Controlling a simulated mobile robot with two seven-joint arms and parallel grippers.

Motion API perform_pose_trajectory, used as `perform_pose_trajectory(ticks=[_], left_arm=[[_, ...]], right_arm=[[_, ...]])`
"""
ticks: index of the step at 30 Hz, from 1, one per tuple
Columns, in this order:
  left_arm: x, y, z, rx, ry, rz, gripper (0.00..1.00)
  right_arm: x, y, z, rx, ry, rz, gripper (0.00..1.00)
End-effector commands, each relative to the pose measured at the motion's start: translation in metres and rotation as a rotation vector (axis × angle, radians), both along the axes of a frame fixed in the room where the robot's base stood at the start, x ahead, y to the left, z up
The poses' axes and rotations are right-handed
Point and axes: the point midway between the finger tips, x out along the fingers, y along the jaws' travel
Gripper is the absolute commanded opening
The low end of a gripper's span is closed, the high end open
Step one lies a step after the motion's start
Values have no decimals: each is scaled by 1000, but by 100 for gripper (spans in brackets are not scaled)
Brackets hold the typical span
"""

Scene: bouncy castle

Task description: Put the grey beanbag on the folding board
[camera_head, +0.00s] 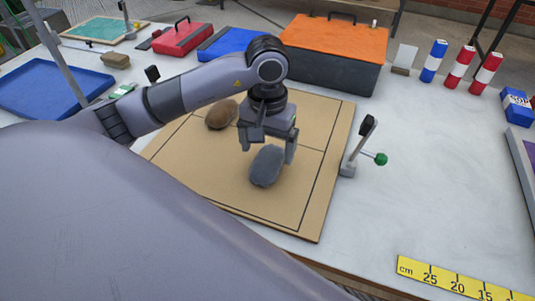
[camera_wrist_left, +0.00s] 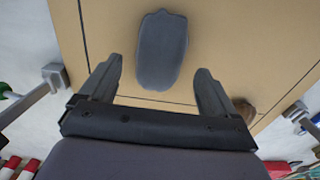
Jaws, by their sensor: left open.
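The grey beanbag (camera_head: 266,166) lies on the tan folding board (camera_head: 222,185), in the part nearer the board's front edge. It also shows in the left wrist view (camera_wrist_left: 162,50), flat on the board (camera_wrist_left: 240,35) and beyond my fingertips. My left gripper (camera_head: 268,150) is over the board just behind and above the beanbag. Its fingers are spread and empty in the left wrist view (camera_wrist_left: 158,75), with a gap between them and the beanbag. My right gripper is not in view.
A brown beanbag (camera_head: 221,114) lies on the board left of my gripper. A clamp with a green knob (camera_head: 380,158) stands at the board's right edge. An orange-lidded box (camera_head: 333,55) is behind the board. A yellow ruler (camera_head: 460,280) lies at the front right. The table right of the clamp is clear.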

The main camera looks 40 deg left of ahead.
Motion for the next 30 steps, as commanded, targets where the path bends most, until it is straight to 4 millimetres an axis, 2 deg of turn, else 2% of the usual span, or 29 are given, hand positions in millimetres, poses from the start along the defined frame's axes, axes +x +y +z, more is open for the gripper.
perform_pose_trajectory(ticks=[1,6,12,18,30], left_arm=[[1,0,13,1,-7,-1,90],[1,0,49,0,-5,-1,90],[1,0,76,2,-3,0,90],[0,0,85,0,0,1,90],[0,0,85,0,1,0,90]], right_arm=[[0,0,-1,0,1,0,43],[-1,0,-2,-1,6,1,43],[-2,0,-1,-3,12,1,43],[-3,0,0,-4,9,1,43],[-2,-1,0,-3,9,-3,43]])
